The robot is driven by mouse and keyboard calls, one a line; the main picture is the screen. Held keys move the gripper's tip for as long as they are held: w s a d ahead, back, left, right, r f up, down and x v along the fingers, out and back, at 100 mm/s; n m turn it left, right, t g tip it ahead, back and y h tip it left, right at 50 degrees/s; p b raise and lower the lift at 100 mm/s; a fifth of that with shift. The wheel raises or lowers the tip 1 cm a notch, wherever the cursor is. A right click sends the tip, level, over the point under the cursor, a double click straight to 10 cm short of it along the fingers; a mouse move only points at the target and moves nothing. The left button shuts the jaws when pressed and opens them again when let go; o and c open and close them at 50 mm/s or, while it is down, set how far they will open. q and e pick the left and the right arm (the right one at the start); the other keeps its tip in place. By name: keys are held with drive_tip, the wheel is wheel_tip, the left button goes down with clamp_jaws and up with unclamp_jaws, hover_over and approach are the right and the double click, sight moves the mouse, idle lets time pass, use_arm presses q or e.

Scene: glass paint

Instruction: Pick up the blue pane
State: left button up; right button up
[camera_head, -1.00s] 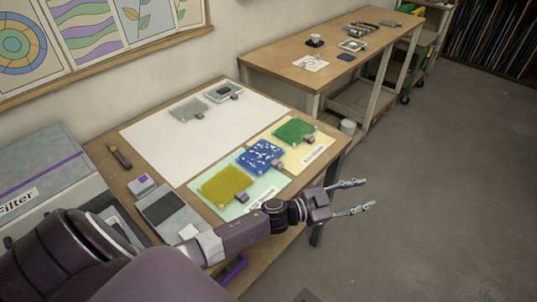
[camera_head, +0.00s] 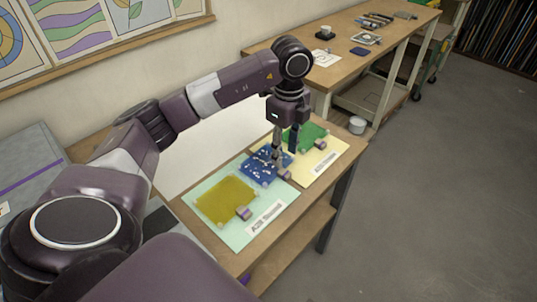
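The blue pane (camera_head: 258,172), dark blue with white speckles, lies across the border of the pale green and pale yellow sheets. It has a small purple-grey block (camera_head: 284,174) at its front right edge. My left gripper (camera_head: 284,154) points down over the far right part of this pane. Its two fingers are apart with nothing visible between them, and they hide part of the pane. I cannot tell whether the fingertips touch it. My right gripper is out of view.
An olive-yellow pane (camera_head: 226,200) lies left of the blue one on the green sheet (camera_head: 238,235). A green pane (camera_head: 304,136) lies on the yellow sheet (camera_head: 330,160), close behind the gripper. My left arm hides much of the white sheet (camera_head: 205,150).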

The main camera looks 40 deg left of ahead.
sight(286, 173)
use_arm(q)
drive_tip(key=f, duration=0.2)
drive_tip(key=f+p, duration=0.1)
drive_tip(key=f, duration=0.3)
drive_tip(key=shift+w+d+f+p, duration=0.1)
drive_tip(key=shift+d+f+p, duration=0.2)
drive_tip(key=shift+f, duration=0.45)
clamp_jaws()
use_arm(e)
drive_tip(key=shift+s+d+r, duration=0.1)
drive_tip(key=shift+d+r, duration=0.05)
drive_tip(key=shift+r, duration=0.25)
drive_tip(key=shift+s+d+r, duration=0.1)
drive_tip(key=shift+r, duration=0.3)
